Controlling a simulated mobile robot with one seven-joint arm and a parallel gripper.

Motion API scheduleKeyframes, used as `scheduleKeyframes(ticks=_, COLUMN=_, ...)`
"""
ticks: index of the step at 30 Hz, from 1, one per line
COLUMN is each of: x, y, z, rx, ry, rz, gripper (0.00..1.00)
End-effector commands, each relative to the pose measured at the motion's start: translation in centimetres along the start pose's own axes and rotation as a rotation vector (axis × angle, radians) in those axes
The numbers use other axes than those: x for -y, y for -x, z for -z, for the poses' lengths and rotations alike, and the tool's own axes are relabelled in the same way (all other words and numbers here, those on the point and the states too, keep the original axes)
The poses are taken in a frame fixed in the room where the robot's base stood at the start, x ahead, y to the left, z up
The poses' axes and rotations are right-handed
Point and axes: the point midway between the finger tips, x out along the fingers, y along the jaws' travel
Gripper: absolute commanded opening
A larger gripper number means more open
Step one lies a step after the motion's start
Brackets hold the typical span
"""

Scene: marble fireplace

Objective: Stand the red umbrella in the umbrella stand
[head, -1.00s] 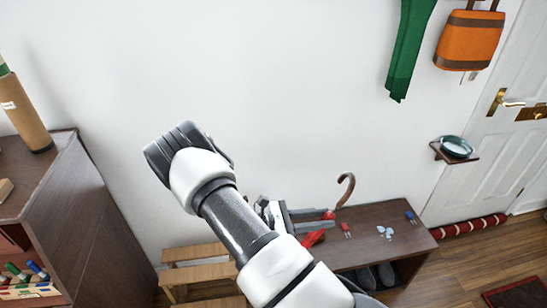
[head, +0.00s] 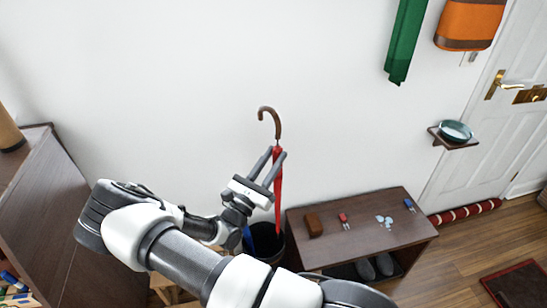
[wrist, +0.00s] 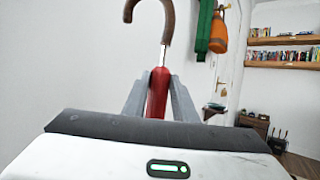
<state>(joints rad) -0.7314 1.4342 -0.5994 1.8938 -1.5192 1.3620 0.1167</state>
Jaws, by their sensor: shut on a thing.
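The red umbrella (head: 278,192) hangs upright with its brown hooked handle at the top. My gripper (head: 273,154) is shut on it just below the handle. In the wrist view the red umbrella (wrist: 157,92) stands between the two grey fingers of my gripper (wrist: 160,98). The umbrella stand (head: 269,243) is a dark round bin at the left end of the bench, partly hidden by my arm. Something blue stands inside it. The umbrella's lower end reaches the stand's opening in the head view; how deep it is cannot be told.
A dark bench (head: 355,232) with a brown block, keys and small items stands right of the stand, with shoes beneath. A dark cabinet (head: 60,230) is at the left. A green scarf (head: 405,40) and an orange bag (head: 469,24) hang on the wall.

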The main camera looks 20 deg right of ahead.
Motion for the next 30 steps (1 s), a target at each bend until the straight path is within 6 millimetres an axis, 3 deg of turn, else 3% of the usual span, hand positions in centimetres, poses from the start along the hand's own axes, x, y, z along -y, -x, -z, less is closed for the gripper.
scheduleKeyframes(ticks=30, x=0.1, y=4.1, z=9.9, rx=0.000, ry=0.000, rz=0.002, gripper=0.00)
